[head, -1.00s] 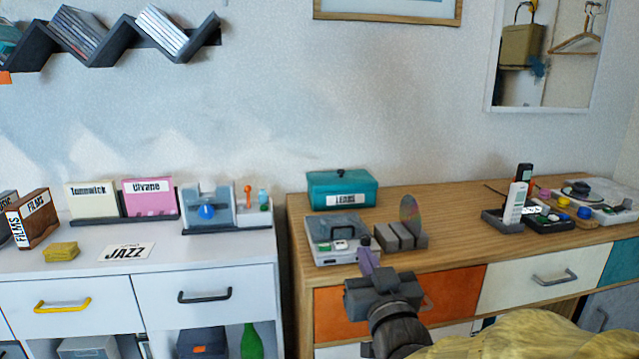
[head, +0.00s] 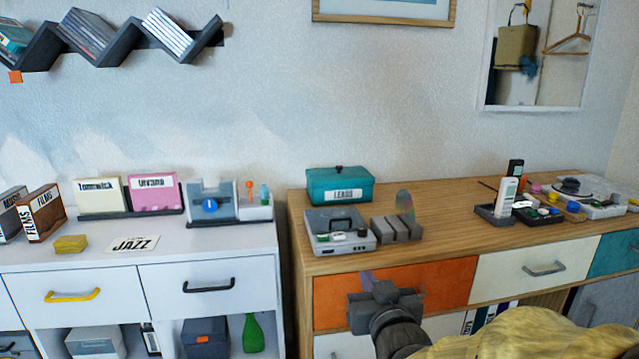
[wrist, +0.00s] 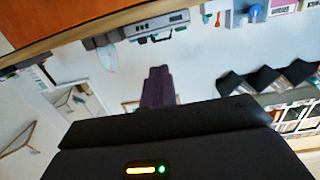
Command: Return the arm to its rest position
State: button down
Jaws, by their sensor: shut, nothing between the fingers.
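My gripper (head: 367,280) is in front of the orange drawer (head: 440,285) of the wooden dresser in the head view, below the dresser top. A shiny disc (head: 405,204) stands upright in a grey slotted holder (head: 397,230) on the dresser, apart from my gripper.
A grey player (head: 340,231) and a teal box (head: 340,186) stand on the dresser near its left edge. Remotes (head: 506,195) stand farther right. A white cabinet (head: 205,258) is at left, across a narrow gap. The dresser's middle top is clear.

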jog(key=s+d+f+m+g+h, duration=0.1)
jog(key=s+d+f+g, duration=0.2)
jog(key=s+f+g, duration=0.55)
jog(key=s+d+f+m+g+h, duration=0.1)
jog(key=s+d+f+g+h, duration=0.15)
jog(key=s+f+g, duration=0.65)
jog(key=w+r+t+p, duration=0.3)
jog(key=r+p, duration=2.9)
jog(key=p, duration=0.3)
jog(key=shift+d+r+y, duration=0.35)
jog(key=shift+d+y, duration=0.05)
jog(key=shift+y, duration=0.05)
